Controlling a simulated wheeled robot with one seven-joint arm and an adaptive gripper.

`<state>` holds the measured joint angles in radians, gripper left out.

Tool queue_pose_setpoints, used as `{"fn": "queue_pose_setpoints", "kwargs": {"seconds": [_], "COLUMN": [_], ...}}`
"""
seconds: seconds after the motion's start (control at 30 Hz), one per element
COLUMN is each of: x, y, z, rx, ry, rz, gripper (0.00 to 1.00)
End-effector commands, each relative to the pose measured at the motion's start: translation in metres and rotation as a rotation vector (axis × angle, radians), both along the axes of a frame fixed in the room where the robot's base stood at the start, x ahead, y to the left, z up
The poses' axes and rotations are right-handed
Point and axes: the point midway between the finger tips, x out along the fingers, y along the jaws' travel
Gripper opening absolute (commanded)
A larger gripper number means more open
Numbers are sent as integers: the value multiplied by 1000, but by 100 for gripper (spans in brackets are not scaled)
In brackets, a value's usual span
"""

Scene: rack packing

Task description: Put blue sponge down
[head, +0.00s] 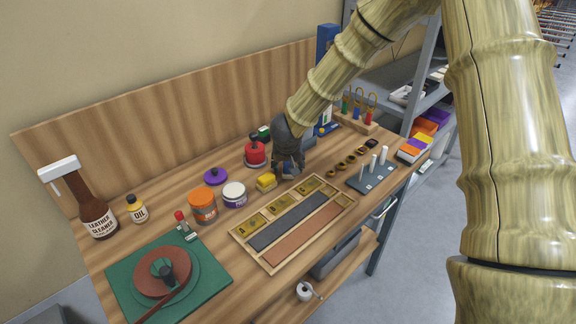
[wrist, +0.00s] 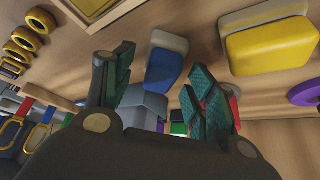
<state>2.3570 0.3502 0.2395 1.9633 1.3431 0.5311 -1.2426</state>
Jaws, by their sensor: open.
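The blue sponge (wrist: 163,68) has a blue side and a pale grey side. In the wrist view it rests on the wooden bench top, between the green-padded fingers of my gripper (wrist: 160,75). The fingers are spread, with a visible space on each side of the sponge. In the head view my gripper (head: 289,163) is low over the bench, behind the tray, and mostly hides the sponge (head: 288,176); only a little blue shows.
A yellow sponge (head: 266,182) lies just left of my gripper. A red container (head: 255,154) stands behind it. A wooden tray (head: 238,235) with dark and brown strips lies in front. Several dark rings (head: 351,159) sit to the right.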

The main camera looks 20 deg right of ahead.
Motion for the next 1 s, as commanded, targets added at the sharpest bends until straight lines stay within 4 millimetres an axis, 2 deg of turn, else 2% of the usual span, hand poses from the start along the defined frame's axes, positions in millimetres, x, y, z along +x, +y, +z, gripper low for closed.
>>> {"fn": "queue_pose_setpoints", "kwargs": {"seconds": [0.6, 0.8, 1.0], "x": [-40, -48, -50], "y": [17, 20, 21], "z": [82, 95, 98], "rx": [1, 0, 0], "ry": [-3, -1, 0], "rz": [1, 0, 0], "gripper": [56, 56, 56]}}
